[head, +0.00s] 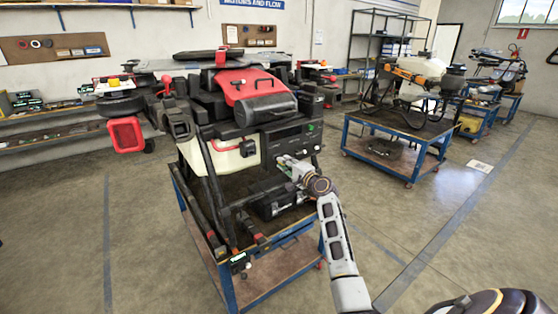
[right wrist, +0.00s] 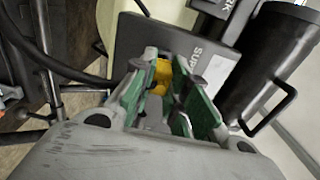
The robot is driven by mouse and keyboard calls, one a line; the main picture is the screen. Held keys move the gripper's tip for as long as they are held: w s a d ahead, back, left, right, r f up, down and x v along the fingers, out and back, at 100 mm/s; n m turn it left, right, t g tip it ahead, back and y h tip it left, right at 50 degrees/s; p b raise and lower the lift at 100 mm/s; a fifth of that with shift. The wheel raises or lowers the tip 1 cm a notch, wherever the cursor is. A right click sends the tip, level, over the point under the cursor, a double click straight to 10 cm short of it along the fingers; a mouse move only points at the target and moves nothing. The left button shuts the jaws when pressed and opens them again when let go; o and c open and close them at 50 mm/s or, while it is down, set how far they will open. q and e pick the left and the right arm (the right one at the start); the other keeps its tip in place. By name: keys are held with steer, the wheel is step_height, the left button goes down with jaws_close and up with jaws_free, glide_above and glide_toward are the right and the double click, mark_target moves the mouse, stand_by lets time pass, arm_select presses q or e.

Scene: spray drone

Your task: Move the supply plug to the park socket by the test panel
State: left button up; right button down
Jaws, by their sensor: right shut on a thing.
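My right gripper (head: 290,166) reaches to the front of the large drone (head: 260,95), below its dark front panel (head: 292,137). In the right wrist view, its green-padded fingers (right wrist: 167,76) are shut on a yellow piece, which I take to be the supply plug (right wrist: 161,72). The plug is mostly hidden between the fingers. It is close in front of a grey plate (right wrist: 190,50) with lettering that begins "SUPP". I cannot tell whether the plug is seated in a socket. Another dark part at the top (right wrist: 238,8) carries lettering ending in "K". My left gripper is not in view.
The drone stands on a blue-framed cart (head: 225,270). Open floor (head: 400,215) lies right of the cart.

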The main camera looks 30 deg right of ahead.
steer(key=shift+s+d+p, duration=0.15)
steer(key=shift+s+p, duration=0.1)
steer(key=shift+s, duration=0.65)
steer(key=shift+s+d+p, duration=0.1)
steer(key=shift+s+p, duration=0.1)
steer(key=shift+s, duration=0.65)
